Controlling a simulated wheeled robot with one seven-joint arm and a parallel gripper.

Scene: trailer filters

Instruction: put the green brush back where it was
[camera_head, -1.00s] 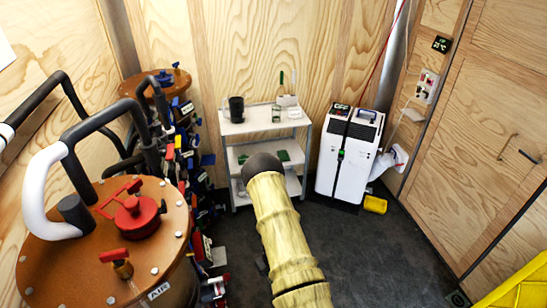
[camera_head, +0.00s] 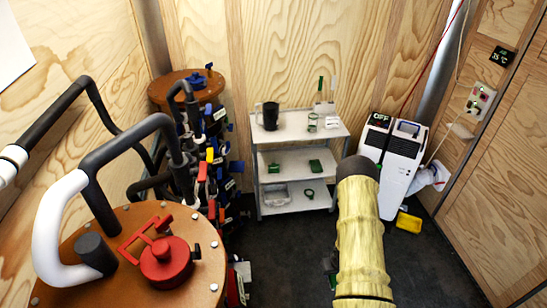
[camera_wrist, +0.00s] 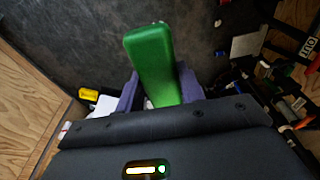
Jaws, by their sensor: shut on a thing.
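The green brush (camera_wrist: 152,62) shows in the wrist view as a long green block with rounded ends, rising between the fingers. My gripper (camera_wrist: 158,90) is shut on it, with one dark purple finger on each side. The brush's lower end is hidden behind the gripper body, and no bristles show.
A white three-tier cart (camera_head: 294,156) stands against the back wall. Its top holds a black mug (camera_head: 270,116), a glass (camera_head: 312,123) and upright handles, one green (camera_head: 320,85). A white machine (camera_head: 402,160) stands right of it. A brown tank (camera_head: 130,270) with pipes fills the left. Dark floor lies open in front.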

